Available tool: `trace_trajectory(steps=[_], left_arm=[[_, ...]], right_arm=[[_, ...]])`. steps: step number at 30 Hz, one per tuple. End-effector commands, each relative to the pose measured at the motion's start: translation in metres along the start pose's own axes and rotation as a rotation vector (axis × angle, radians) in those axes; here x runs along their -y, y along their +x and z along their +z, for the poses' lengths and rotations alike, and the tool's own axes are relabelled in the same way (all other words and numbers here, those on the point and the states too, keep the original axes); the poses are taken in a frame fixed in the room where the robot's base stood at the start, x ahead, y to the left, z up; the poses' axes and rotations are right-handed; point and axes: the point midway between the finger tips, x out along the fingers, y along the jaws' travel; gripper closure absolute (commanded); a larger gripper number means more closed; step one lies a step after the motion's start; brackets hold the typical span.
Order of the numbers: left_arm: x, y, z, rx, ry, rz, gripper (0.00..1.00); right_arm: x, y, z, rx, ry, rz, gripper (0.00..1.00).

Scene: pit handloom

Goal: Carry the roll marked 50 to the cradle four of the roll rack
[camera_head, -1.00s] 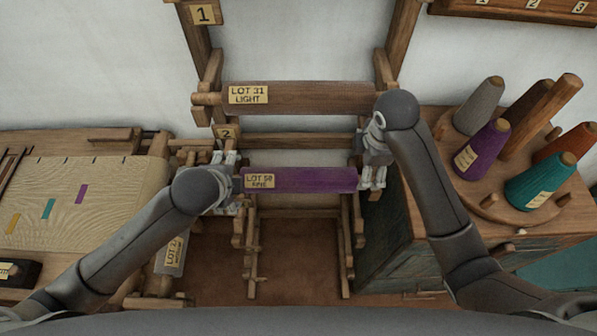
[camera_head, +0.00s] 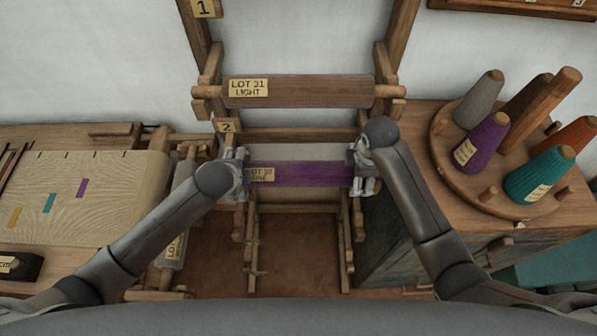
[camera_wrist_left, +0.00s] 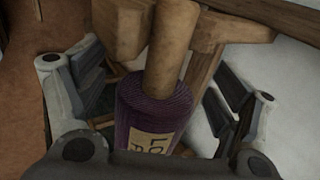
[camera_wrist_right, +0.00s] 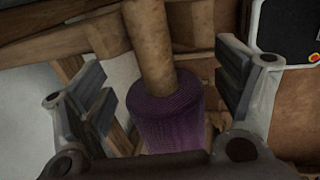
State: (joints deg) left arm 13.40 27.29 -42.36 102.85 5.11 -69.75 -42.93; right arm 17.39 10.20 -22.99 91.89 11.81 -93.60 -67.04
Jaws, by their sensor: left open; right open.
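The purple roll marked 50 (camera_head: 312,174) lies level across the roll rack (camera_head: 292,135), below the number 2 tag. Its label is partly covered at the left. My left gripper (camera_head: 240,174) is at its left end and my right gripper (camera_head: 359,172) at its right end. In the left wrist view, open fingers stand on both sides of the roll (camera_wrist_left: 153,102) and its bare wooden core. In the right wrist view, open fingers likewise flank the roll (camera_wrist_right: 166,112). I cannot tell which supports carry it. No tag for cradle four is readable.
A brown roll marked LOT 31 (camera_head: 300,92) lies on the rack above. At right, a cabinet (camera_head: 400,245) carries a round stand with several yarn cones. The lower rack rails look empty.

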Motion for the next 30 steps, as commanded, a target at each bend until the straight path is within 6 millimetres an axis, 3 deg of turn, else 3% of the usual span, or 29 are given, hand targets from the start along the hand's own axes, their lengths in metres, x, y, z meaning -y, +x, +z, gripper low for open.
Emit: trace_trajectory(steps=[12,27,30], left_arm=[[0.0000,0.0046,-0.0003,-0.001,0.000,0.000,0.15],[0.0002,0.0044,-0.0001,0.000,0.000,-0.001,0.79],[0.0002,0.0044,-0.0001,0.000,0.000,-0.001,0.86]], right_arm=[[-0.0001,0.0047,0.0000,0.000,0.000,0.001,0.15],[-0.0004,0.0043,0.0002,0.000,0.000,0.002,0.79],[-0.0005,0.0042,0.0002,0.000,0.001,0.002,0.86]])
